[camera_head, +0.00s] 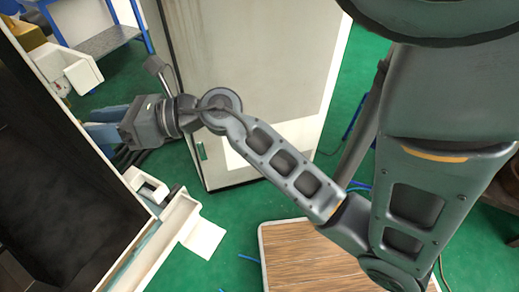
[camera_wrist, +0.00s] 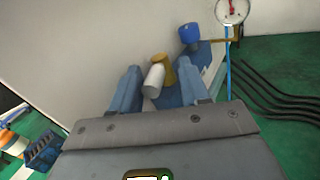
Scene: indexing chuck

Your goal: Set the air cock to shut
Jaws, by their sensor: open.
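My gripper (camera_wrist: 160,70) is open in the wrist view, with one blue finger on each side. Between the fingertips shows a short white cylinder (camera_wrist: 153,80) with a brass-yellow piece (camera_wrist: 164,65) behind it; together they look like the air cock. Whether a finger touches it cannot be told. A blue knob (camera_wrist: 189,34) and a round dial gauge (camera_wrist: 232,11) on a brass fitting stand beyond, to the right. In the head view my gripper (camera_head: 92,122) points left beside the dark machine opening; the cock cannot be made out there.
A pale wall or panel (camera_wrist: 90,45) fills the left of the wrist view. A blue tube (camera_wrist: 228,75) hangs below the gauge, and several dark hoses (camera_wrist: 275,95) lie at right. A blue crate (camera_wrist: 42,150) is at lower left. A tall pale cabinet (camera_head: 265,60) stands behind my arm.

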